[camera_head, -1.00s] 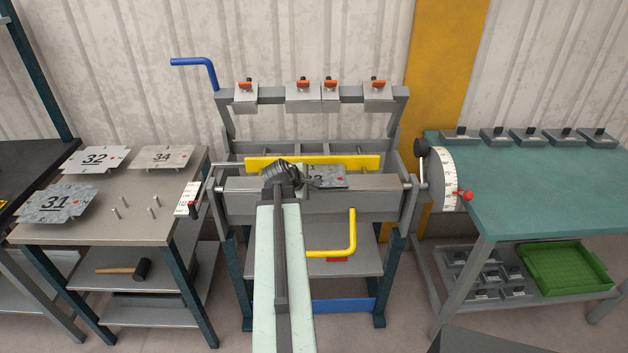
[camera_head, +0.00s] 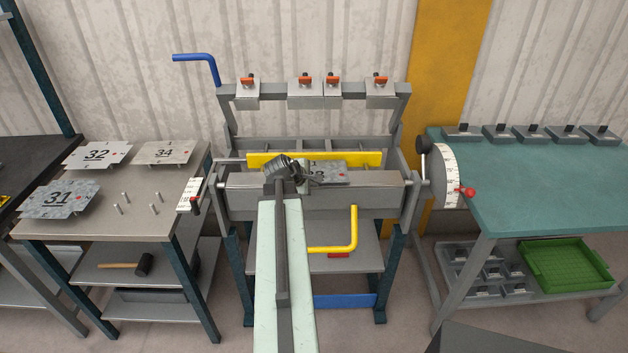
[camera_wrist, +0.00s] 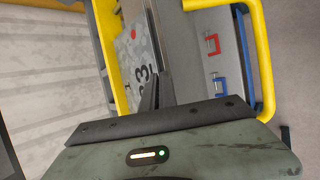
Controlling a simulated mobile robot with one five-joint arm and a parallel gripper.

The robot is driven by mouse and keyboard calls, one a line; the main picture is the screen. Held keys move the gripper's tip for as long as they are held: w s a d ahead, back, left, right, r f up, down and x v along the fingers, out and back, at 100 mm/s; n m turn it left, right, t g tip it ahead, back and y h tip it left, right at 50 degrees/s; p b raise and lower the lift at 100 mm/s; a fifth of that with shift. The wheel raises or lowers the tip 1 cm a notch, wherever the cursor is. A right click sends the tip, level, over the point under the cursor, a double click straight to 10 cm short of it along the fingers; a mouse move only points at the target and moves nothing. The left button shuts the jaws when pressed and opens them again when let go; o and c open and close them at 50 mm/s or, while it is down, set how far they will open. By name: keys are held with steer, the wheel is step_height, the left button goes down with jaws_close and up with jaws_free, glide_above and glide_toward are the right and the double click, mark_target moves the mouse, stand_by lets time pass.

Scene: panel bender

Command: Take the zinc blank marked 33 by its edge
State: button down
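The zinc blank marked 33 (camera_head: 330,173) lies on the panel bender, in front of the yellow bar. My arm and gripper (camera_head: 300,184) are at its left end and cover part of it, including part of the number. In the wrist view the mottled grey blank (camera_wrist: 133,48) shows a 3 and a red dot, beyond my gripper's dark fingers (camera_wrist: 152,88). The fingers overlap the blank's near side in that view. I cannot tell whether they touch its edge, or whether they are apart or closed.
The panel bender (camera_head: 370,182) has a yellow bar (camera_head: 365,159) behind the blank and a yellow handle (camera_head: 354,230) in front. Blanks 31 (camera_head: 60,199), 32 (camera_head: 97,154) and 34 (camera_head: 164,153) are on the left table (camera_head: 110,222). A teal bench (camera_head: 540,180) stands right.

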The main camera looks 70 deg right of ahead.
step_height(320, 180, up, 10)
steer(key=p, duration=0.9)
steer(key=shift+f, duration=0.1)
